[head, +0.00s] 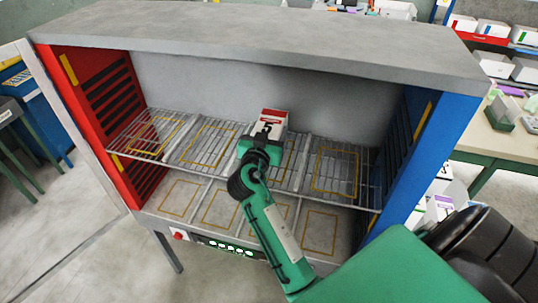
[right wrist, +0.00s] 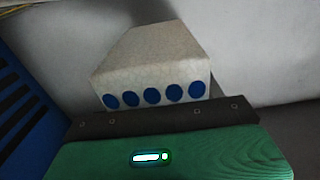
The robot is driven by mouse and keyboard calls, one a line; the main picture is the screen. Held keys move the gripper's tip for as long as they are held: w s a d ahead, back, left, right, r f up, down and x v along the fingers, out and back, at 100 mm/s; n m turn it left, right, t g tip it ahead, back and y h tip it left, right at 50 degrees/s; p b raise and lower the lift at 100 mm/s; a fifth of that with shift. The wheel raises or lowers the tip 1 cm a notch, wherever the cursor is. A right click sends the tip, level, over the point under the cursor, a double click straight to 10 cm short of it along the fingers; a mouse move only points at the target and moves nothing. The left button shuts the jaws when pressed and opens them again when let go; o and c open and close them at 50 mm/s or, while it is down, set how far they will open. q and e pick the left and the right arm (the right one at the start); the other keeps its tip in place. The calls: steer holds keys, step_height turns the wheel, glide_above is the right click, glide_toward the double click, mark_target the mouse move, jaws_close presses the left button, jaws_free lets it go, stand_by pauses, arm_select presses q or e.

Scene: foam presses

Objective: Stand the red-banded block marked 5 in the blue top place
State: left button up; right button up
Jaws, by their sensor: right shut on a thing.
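The white block with a red band (head: 274,117) is inside the open cabinet, at the back of the upper wire rack (head: 290,187), left of the rightmost outlined place. My right gripper (head: 266,130) is shut on this block from the front. Whether the block touches the rack is hidden. In the right wrist view the block (right wrist: 152,62) shows a pale face and an edge with several blue dots. The rightmost upper place (head: 336,170), next to the blue wall (head: 425,125), has a yellow outline and looks empty. My left gripper is out of view.
The cabinet has a red left wall (head: 92,85) and a thick grey top (head: 260,35) overhanging the rack. The other upper outlines to the left look empty. Below, the cabinet floor (head: 270,232) has outlined places, partly behind my arm.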

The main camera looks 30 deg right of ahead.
steer(key=shift+d+f, duration=0.1)
steer(key=shift+f, duration=0.45)
steer(key=f+b, duration=0.1)
steer(key=f, duration=0.1)
steer(key=f+b, duration=0.1)
steer(key=f, duration=0.1)
steer(key=shift+s+a+f, duration=0.1)
steer(key=shift+a+f, duration=0.05)
steer(key=shift+a, duration=0.05)
steer(key=shift+d+f, duration=0.15)
steer(key=shift+f, duration=0.3)
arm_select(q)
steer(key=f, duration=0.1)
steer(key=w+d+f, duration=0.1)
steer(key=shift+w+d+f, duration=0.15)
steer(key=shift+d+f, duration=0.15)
arm_select(e)
steer(key=shift+r, duration=0.1)
steer(key=shift+b, duration=0.4)
steer(key=o, duration=1)
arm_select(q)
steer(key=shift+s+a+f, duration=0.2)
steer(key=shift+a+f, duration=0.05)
